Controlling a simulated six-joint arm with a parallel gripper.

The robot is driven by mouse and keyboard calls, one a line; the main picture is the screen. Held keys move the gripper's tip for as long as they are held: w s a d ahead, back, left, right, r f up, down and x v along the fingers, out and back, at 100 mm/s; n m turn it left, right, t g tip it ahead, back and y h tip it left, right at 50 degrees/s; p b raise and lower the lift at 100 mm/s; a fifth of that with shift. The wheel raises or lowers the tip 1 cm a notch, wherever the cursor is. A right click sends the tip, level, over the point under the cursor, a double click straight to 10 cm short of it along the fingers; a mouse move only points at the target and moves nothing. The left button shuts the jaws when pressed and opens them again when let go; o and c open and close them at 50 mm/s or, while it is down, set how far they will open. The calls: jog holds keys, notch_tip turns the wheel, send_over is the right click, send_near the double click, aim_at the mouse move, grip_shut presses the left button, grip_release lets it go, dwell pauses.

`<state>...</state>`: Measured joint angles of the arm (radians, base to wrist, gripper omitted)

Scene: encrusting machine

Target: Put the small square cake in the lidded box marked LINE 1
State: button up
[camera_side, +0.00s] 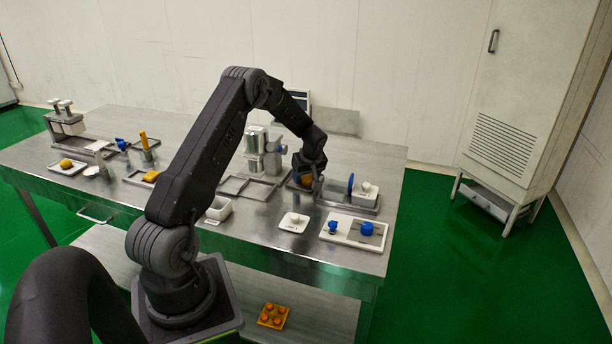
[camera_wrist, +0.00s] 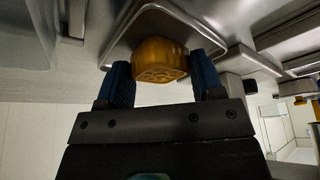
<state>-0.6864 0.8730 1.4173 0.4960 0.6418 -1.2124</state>
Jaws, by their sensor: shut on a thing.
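The small square cake (camera_wrist: 160,60) is golden brown with a patterned face. In the wrist view it sits between the two blue fingertips of my gripper (camera_wrist: 162,80), which is shut on it. In the side view my gripper (camera_side: 311,172) is low over a grey tray at the right part of the table, with the cake (camera_side: 306,181) under it. Whether the cake touches the tray cannot be told. A white lidded box (camera_side: 294,223) with a knob stands in front, and another white lidded piece (camera_side: 366,189) stands to the right; their markings are too small to read.
A blue upright disc (camera_side: 350,184) stands just right of my gripper. A white board (camera_side: 352,230) with blue knobbed items lies at the front right. An open white container (camera_side: 219,208) stands left of the lidded box. A metal machine (camera_side: 262,150) stands behind, left of my gripper.

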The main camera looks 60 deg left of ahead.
jog(key=shift+f, duration=0.1)
jog(key=o, duration=0.9)
